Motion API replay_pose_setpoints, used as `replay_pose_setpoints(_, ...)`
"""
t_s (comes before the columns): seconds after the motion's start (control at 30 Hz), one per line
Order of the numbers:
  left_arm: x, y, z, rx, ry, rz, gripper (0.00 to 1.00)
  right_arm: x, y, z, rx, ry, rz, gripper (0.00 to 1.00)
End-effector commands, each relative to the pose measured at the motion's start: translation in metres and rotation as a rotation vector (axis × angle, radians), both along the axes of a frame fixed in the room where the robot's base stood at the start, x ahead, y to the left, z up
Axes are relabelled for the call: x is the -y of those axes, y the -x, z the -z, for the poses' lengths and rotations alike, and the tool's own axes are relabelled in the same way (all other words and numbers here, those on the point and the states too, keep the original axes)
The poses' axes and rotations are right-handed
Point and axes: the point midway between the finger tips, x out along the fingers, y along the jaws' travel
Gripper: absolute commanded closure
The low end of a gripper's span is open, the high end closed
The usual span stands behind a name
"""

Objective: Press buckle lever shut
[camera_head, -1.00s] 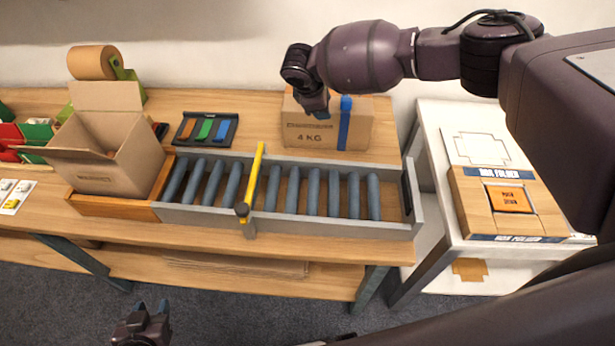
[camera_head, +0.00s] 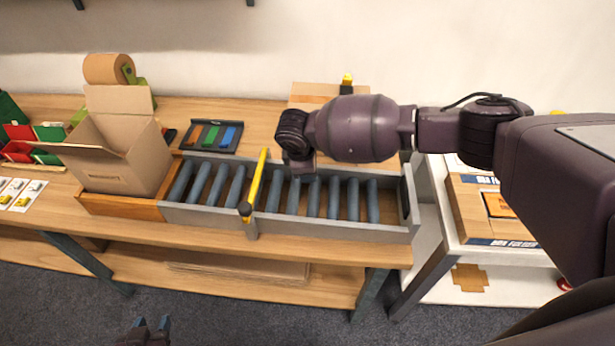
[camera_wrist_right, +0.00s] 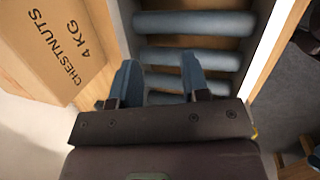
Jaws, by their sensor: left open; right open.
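A closed cardboard box (camera_head: 312,92) stands at the back of the table behind the roller track, mostly hidden by my right arm. In the right wrist view it reads "CHESTNUTS 4 KG" (camera_wrist_right: 62,50). A small yellow and black piece (camera_head: 347,84) shows at its back edge; I cannot tell whether this is the buckle lever. My right gripper (camera_wrist_right: 158,80) is open and empty, pointing at the rollers beside the box. In the head view its wrist hides most of it. My left gripper (camera_head: 149,325) is open at the bottom edge, away from the table.
A roller track (camera_head: 330,231) with a yellow bar (camera_head: 256,180) across it runs along the table. An open carton (camera_head: 117,178) stands at its left end. A tray of coloured strips (camera_head: 209,136) lies behind. A white side table (camera_head: 428,225) stands at right.

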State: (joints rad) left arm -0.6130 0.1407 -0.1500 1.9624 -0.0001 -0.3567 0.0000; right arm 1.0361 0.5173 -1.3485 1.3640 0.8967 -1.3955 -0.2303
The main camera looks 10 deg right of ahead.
Motion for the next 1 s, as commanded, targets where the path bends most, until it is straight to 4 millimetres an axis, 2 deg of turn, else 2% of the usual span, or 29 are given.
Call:
replay_pose_setpoints(0.27,0.0,0.0,0.0,0.0,0.0,0.0,0.57,-0.008,0.011,0.007,-0.009,-0.023,-0.005,0.58)
replay_pose_setpoints(0.53,0.0,0.0,-0.001,0.001,0.0,0.0,0.57,-0.008,0.012,0.007,-0.01,-0.025,-0.005,0.58)
replay_pose_setpoints(0.6,0.0,0.0,-0.001,0.002,0.0,0.0,0.57,-0.008,0.012,0.007,-0.01,-0.025,-0.005,0.53)
replay_pose_setpoints(0.77,0.0,-0.001,0.0,0.004,0.0,0.0,0.57,-0.009,0.01,0.007,-0.007,-0.025,-0.007,0.53)
replay_pose_setpoints(0.87,0.0,-0.001,0.007,0.007,0.0,0.001,0.57,-0.007,0.001,0.005,0.014,-0.02,-0.005,0.53)
replay_pose_setpoints(1.0,0.0,-0.001,0.034,0.003,0.001,0.001,0.57,0.02,-0.037,-0.012,0.092,-0.01,0.034,0.53)
